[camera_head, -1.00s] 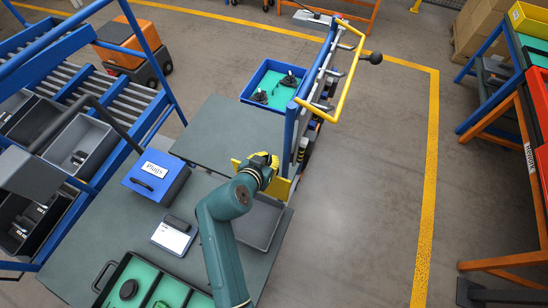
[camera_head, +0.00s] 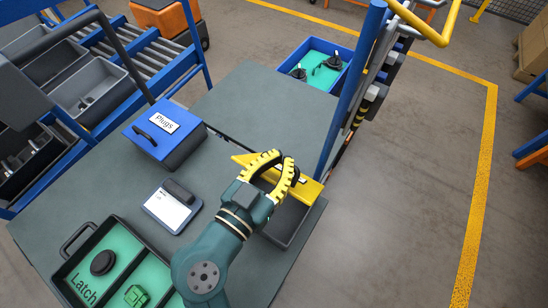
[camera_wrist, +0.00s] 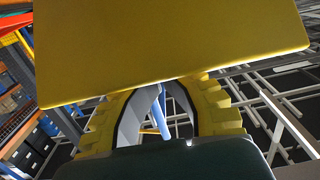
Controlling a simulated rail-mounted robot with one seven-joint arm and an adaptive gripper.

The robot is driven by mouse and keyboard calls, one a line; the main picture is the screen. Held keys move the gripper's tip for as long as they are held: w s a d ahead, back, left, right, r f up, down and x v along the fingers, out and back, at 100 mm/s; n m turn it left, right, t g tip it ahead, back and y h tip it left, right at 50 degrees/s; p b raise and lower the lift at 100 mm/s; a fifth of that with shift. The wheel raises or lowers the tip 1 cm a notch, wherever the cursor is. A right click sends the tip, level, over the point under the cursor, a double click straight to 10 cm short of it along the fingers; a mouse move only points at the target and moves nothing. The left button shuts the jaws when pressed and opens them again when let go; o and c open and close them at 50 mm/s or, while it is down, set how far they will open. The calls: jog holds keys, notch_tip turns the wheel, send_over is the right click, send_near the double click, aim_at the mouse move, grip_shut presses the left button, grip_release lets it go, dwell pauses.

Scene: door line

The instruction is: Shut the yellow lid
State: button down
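The yellow lid (camera_head: 307,190) stands raised at the dark grey bin (camera_head: 286,222) on the grey table; the bin's inside shows below it. My gripper (camera_head: 286,160) has yellow ribbed fingers and is in front of the lid in the head view, covering its middle. The fingers curve together toward their tips and look shut, with nothing seen between them. In the wrist view the lid (camera_wrist: 170,45) fills the upper part as a broad flat panel and hides the fingertips. I cannot tell whether the fingers touch it.
A blue box labelled Plugs (camera_head: 165,135), a tablet-like device (camera_head: 170,208) and a green-lined tray (camera_head: 115,265) are on the table left of my arm. A blue post (camera_head: 350,90) rises just behind the lid. A blue tray (camera_head: 312,65) stands farther back. Open floor lies right.

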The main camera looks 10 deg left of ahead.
aim_at(271, 181)
jog(key=shift+s+a+f+b, duration=0.25)
jog(key=shift+s+f+b, duration=0.15)
jog(key=shift+s+f, duration=0.1)
jog(key=shift+s+a+f+b, duration=0.2)
jog(key=shift+s+f+b, duration=0.2)
jog(key=shift+s+f, duration=0.1)
